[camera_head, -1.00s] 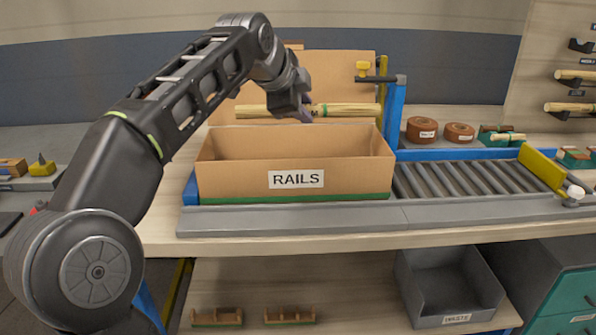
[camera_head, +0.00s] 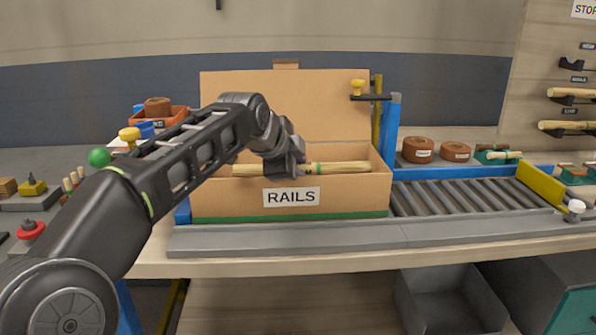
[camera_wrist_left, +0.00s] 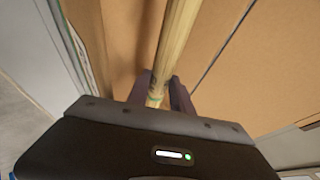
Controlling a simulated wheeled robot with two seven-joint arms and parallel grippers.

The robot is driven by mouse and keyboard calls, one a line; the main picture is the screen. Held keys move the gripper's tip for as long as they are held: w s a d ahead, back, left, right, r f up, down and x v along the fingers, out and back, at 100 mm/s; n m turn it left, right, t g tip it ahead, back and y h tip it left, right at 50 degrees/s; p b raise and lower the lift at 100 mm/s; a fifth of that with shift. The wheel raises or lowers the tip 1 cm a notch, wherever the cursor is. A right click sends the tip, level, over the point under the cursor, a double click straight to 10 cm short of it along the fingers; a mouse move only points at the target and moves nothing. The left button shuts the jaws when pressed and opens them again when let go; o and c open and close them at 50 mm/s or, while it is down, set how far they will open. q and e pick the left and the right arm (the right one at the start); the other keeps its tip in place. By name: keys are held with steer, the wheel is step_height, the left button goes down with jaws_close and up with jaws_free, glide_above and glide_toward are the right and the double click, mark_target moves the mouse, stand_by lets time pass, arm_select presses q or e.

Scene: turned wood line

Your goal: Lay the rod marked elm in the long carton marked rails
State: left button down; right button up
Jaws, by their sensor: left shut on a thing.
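The long carton marked RAILS (camera_head: 230,205) stands open on the bench in the head view, its flap raised at the back. My left gripper (camera_head: 298,170) is shut around the middle of a pale wooden rod (camera_head: 345,167) with a green band. The rod lies level along the carton, at about the height of its opening; I cannot tell whether it touches the carton. In the left wrist view the rod (camera_wrist_left: 178,35) runs up from between the fingers (camera_wrist_left: 160,92) against brown cardboard. No elm mark is readable on it. My right gripper is not in view.
A roller conveyor (camera_head: 460,198) with a yellow stop bar (camera_head: 540,184) lies right of the carton. A blue post (camera_head: 392,125) with a dark clamp arm stands at its back right corner. More rods (camera_head: 570,127) rest on wall hooks. A grey bin (camera_head: 450,300) sits below.

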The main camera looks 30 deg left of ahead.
arm_select(q)
steer(key=shift+s+f+b, duration=0.1)
steer(key=shift+f+b, duration=0.4)
steer(key=shift+f, duration=0.1)
steer(key=c, duration=1.4)
jaws_free()
steer(key=shift+f, duration=0.15)
steer(key=shift+r+p, duration=0.8)
steer(key=shift+r, duration=0.05)
steer(key=p+v, duration=0.1)
steer(key=v, duration=1)
steer(key=shift+s+r, duration=0.2)
steer(key=shift+s, duration=0.1)
